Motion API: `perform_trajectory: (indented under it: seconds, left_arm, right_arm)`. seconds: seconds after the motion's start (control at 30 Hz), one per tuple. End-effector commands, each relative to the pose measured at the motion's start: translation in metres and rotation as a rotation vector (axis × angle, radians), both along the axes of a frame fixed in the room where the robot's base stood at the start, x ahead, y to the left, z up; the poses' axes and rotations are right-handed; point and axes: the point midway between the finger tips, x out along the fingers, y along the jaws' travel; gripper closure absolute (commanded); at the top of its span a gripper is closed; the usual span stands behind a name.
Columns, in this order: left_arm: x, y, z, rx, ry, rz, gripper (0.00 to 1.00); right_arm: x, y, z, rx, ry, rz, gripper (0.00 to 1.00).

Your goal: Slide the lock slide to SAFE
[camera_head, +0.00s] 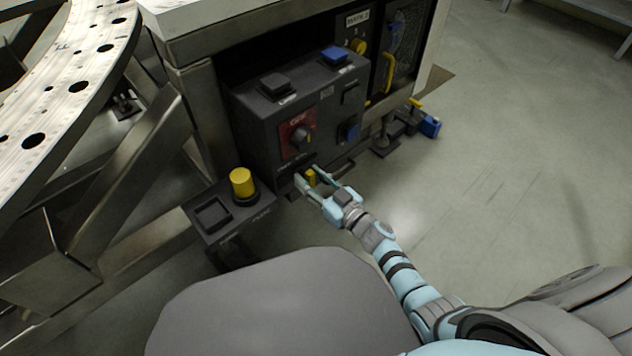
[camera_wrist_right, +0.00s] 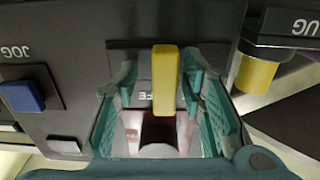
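The lock slide's yellow tab (camera_head: 311,177) is low on the front of the dark control box, and it also shows in the right wrist view (camera_wrist_right: 165,78). Its dark track plate (camera_wrist_right: 140,62) carries a partly hidden label ending in "FE". My right gripper (camera_head: 306,174) is at the tab with its fingers apart on either side of it. In the right wrist view, the tab stands between the green fingers, nearer the right one, with a clear gap on the left. My left gripper is not in view.
The control box (camera_head: 258,128) has a red plate with a rotary knob (camera_head: 301,138), dark buttons and a blue button (camera_head: 348,131). A yellow plug (camera_head: 242,183) stands on a small dark stand at left. A blue JOG button (camera_wrist_right: 22,96) is left in the right wrist view. Floor at right is clear.

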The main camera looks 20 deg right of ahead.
Motion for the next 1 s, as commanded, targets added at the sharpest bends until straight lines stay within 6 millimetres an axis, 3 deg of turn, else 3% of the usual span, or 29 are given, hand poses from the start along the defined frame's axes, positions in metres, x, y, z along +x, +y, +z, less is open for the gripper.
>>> perform_trajectory:
  seconds: [0.13, 0.4, 0.5, 1.0]
  left_arm:
    - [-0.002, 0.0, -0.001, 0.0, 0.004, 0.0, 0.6]
    - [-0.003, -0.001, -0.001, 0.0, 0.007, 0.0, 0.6]
    - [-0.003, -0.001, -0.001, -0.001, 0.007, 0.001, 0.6]
    - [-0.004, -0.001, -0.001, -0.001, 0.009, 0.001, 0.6]
  right_arm:
    - [-0.021, -0.009, -0.002, -0.002, 0.003, -0.001, 0.63]
    - [-0.089, -0.036, -0.001, -0.003, 0.003, -0.001, 0.63]
    - [-0.104, -0.042, -0.001, -0.002, 0.002, -0.002, 0.63]
    - [-0.111, -0.045, 0.0, -0.001, 0.001, -0.003, 0.63]
